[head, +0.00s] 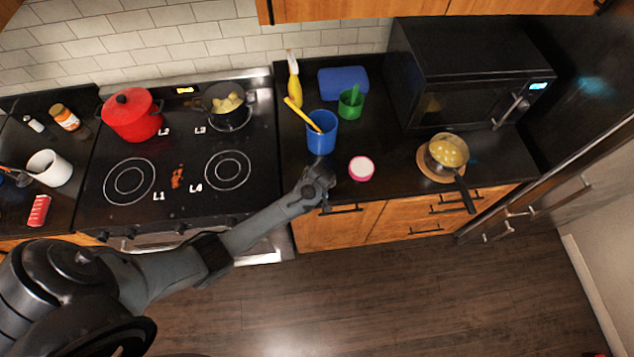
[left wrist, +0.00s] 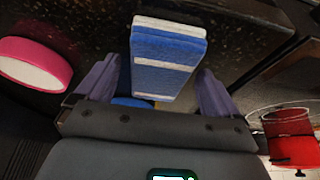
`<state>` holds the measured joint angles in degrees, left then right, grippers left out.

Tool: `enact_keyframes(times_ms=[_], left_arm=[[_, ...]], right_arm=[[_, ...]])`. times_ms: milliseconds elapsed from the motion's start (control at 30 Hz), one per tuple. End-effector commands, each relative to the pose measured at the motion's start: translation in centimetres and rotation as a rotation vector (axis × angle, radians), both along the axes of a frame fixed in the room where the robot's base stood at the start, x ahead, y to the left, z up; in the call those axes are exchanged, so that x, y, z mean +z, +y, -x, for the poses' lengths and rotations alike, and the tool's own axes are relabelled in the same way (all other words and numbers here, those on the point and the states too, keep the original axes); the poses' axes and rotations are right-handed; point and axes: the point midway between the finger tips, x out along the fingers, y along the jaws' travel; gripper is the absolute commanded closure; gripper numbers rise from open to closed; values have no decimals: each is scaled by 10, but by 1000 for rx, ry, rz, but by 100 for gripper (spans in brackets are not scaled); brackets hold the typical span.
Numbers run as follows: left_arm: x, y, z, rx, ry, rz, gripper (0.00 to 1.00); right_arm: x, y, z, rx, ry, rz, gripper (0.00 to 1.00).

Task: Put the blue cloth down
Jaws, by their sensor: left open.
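In the left wrist view, the blue cloth (left wrist: 165,60) is a folded blue block with white bands. It lies between the spread fingers of my left gripper (left wrist: 158,88), over the dark speckled counter. The fingers are open, with a gap on the cloth's left side; I cannot tell whether the right finger touches it. I also cannot tell whether the cloth rests on the counter. In the head view my left gripper (head: 318,182) is at the counter's front edge, in front of the blue cup (head: 321,138), and hides the cloth. My right gripper is not in view.
A pink-rimmed dish (head: 361,169) sits just right of my gripper. A green cup (head: 350,104), yellow bottle (head: 294,84) and blue block (head: 343,82) stand behind. A pan (head: 447,153) sits farther right. The stove with a red pot (head: 132,116) is left.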

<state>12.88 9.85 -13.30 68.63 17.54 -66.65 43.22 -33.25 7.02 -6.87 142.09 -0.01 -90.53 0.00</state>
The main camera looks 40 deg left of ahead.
Motion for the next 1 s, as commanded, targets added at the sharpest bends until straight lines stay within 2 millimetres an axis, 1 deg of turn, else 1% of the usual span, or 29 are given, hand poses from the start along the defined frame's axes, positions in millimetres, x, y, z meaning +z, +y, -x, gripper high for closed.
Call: enact_keyframes(times_ms=[167, 333, 467, 700, 800, 1000], left_arm=[[3, 0, 0, 0, -1, -1, 5], [16, -3, 3, -2, -1, -2, 5], [35, -9, 8, -2, -2, 0, 5], [76, -21, 19, -1, -3, -3, 5], [90, -26, 24, -1, -2, -2, 5], [109, -31, 29, 0, -2, -2, 5]], right_arm=[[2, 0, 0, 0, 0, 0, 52], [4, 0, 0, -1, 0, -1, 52], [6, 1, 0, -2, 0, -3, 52], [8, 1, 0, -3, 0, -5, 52], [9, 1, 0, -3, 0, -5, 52], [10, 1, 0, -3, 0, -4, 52]])
